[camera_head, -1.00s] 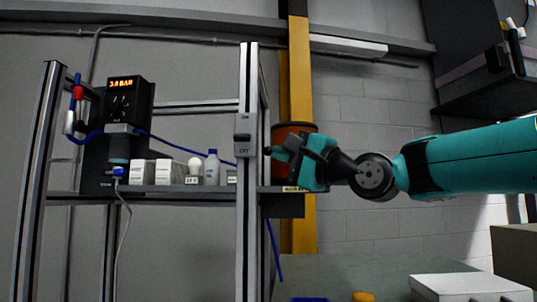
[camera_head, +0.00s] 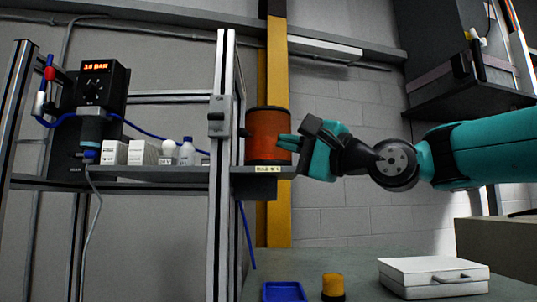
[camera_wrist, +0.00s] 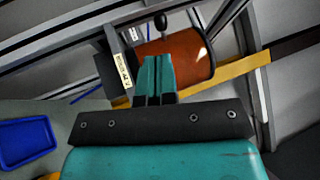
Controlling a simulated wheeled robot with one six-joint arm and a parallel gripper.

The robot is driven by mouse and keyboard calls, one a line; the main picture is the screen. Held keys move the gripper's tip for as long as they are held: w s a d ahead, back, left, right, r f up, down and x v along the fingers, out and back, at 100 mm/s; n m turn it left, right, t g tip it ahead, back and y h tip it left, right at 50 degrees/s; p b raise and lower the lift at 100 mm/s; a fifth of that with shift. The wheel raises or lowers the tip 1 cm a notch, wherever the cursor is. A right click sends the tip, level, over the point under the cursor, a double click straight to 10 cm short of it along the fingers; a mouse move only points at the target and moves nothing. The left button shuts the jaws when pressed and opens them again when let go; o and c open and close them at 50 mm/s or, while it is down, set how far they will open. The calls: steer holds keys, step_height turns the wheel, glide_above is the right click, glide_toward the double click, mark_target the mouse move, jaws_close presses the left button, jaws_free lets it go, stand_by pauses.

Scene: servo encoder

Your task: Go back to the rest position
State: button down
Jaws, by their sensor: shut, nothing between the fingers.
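My gripper (camera_head: 285,142) is on my teal arm, which comes in from the right in the head view. Its fingers are together and empty, in front of the orange cylinder (camera_head: 262,150) on the shelf's right end. In the wrist view the shut teal fingers (camera_wrist: 155,62) point toward the orange cylinder (camera_wrist: 180,52). I cannot tell from these views whether they touch it.
A metal frame post (camera_head: 222,120) stands left of the cylinder. The shelf (camera_head: 140,187) holds white boxes, a bottle and a black device (camera_head: 98,95) with a lit display. Below are a blue tray (camera_head: 284,292), a yellow-topped object (camera_head: 333,285) and a white case (camera_head: 435,275).

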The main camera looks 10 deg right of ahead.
steer(key=b+v, duration=0.1)
steer(key=v, duration=0.4)
steer(key=shift+s+a, duration=0.1)
steer(key=shift+s, duration=0.1)
steer(key=s+a+f+n+g+h, duration=0.2)
steer(key=f+n+g+h, duration=0.1)
steer(key=f, duration=0.7)
steer(key=s+a+f+n+g+h, duration=0.1)
steer(key=s+f+n+g+h, duration=0.15)
steer(key=f, duration=0.75)
steer(key=s+d+f+n+g+h, duration=0.3)
steer(key=s+f+n+g, duration=0.1)
steer(key=s+f, duration=0.5)
steer(key=s+d+f+n+g+h, duration=0.2)
steer(key=s+f+n+g+h, duration=0.2)
steer(key=s+f, duration=0.5)
step_height(320, 180, down, 2)
steer(key=shift+d+f+n, duration=0.25)
steer(key=shift+d+n, duration=0.1)
steer(key=shift+n, duration=0.5)
